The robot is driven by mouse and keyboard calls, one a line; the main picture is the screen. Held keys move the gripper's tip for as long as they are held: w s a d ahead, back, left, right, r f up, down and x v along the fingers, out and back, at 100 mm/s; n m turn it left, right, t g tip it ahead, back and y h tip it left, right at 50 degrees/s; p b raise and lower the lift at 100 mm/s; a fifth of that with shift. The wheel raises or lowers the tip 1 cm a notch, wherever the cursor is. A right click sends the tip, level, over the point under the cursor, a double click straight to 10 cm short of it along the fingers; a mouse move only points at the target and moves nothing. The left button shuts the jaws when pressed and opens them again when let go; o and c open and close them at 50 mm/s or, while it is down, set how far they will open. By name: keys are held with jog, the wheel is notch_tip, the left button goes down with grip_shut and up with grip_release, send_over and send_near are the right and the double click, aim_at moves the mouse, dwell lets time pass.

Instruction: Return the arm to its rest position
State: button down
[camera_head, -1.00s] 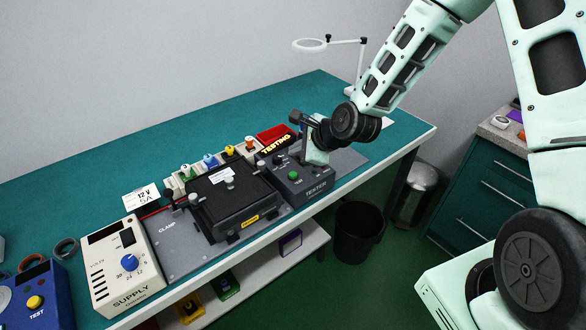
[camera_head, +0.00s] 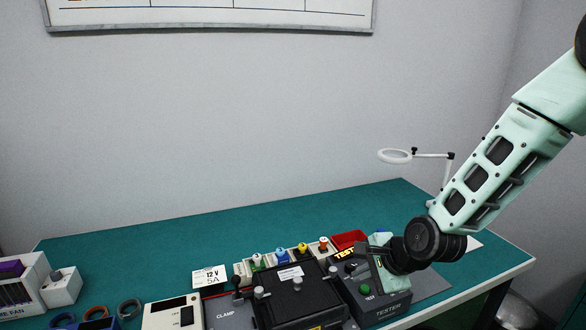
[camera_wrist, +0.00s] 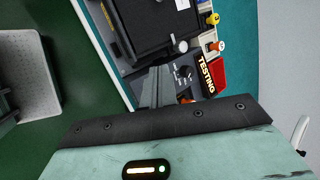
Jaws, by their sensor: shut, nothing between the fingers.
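My gripper (camera_head: 366,261) is at the end of the mint-green arm, which reaches in from the right over the bench. In the head view its fingers are above the dark tester box (camera_head: 376,302), which has a green button. In the wrist view the shut fingers (camera_wrist: 152,88) point toward the tester's panel, with nothing between them. The lit TESTING sign (camera_wrist: 208,76) shows beside them. I cannot tell the exact gap between the fingertips and the tester.
A black fixture (camera_head: 295,296) in the clamp stands left of the tester, with the cream supply (camera_head: 172,312) further left. A red bin (camera_head: 349,239) and a ring lamp (camera_head: 395,156) are behind. The teal bench (camera_head: 150,250) is clear at the back left.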

jog(key=s+a+r+n+g+h+b, duration=0.1)
jog(key=s+r+n+g+h, duration=0.1)
jog(key=s+n, duration=0.9)
jog(key=s+a+r+n+g+h+b, duration=0.1)
jog(key=s+r+n+g+h, duration=0.1)
jog(key=s+r+n, duration=0.4)
jog(key=s+n+g, duration=0.1)
jog(key=s+n, duration=0.4)
jog(key=s, duration=0.5)
jog(key=shift+s+a+r+n+g+b, duration=0.3)
jog(key=shift+r+n+g+b, duration=0.05)
jog(key=shift+r+n+g, duration=0.05)
